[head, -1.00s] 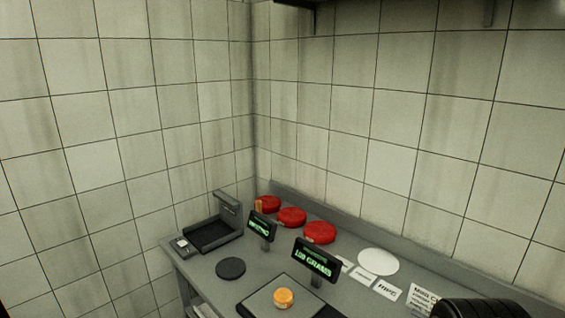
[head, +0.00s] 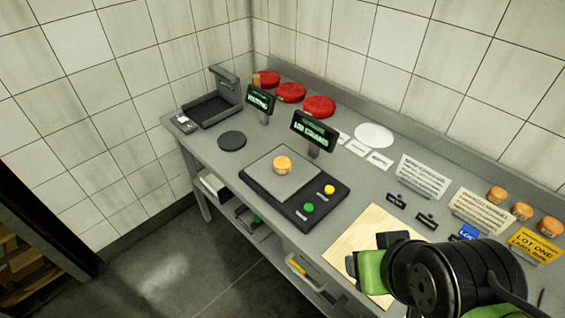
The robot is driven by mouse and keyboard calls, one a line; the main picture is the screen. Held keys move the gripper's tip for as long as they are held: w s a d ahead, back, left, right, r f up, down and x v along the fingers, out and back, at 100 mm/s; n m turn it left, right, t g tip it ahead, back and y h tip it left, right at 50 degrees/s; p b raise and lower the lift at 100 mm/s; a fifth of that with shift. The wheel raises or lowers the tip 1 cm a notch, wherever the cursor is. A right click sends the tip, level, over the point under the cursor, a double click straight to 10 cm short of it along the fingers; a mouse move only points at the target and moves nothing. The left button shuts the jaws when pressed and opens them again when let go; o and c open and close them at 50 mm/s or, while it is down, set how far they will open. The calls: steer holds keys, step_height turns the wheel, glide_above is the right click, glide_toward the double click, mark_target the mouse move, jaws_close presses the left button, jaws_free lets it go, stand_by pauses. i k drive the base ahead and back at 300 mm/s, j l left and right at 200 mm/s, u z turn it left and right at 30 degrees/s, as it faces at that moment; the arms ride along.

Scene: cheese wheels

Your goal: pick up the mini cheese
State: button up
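One small orange cheese (head: 282,165) sits on the plate of the black scale (head: 322,210), left of the middle in the head view. Three more small orange cheeses, the left one (head: 496,194), the middle one (head: 522,211) and the right one (head: 548,224), stand at the far right of the counter. My gripper (head: 368,268) shows at lower right, black with a green part, over or near the pale wooden board (head: 362,232). It is apart from the cheese on the scale. Its fingers are not clear, so its opening cannot be told.
The grey counter (head: 205,150) carries three red cheese wheels (head: 319,106), a white disc (head: 374,135), a dark disc (head: 231,139), two display screens (head: 315,130) and a black tray device (head: 212,108). Paper signs (head: 424,177) and a yellow card (head: 535,244) stand at right.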

mark_target(281, 164)
steer(key=i+j, duration=0.35)
steer(key=j, duration=0.2)
steer(key=i+j+u, duration=0.1)
steer(key=i+j, duration=0.2)
steer(key=j, duration=0.2)
steer(key=i+j, duration=0.35)
steer(key=j, duration=0.2)
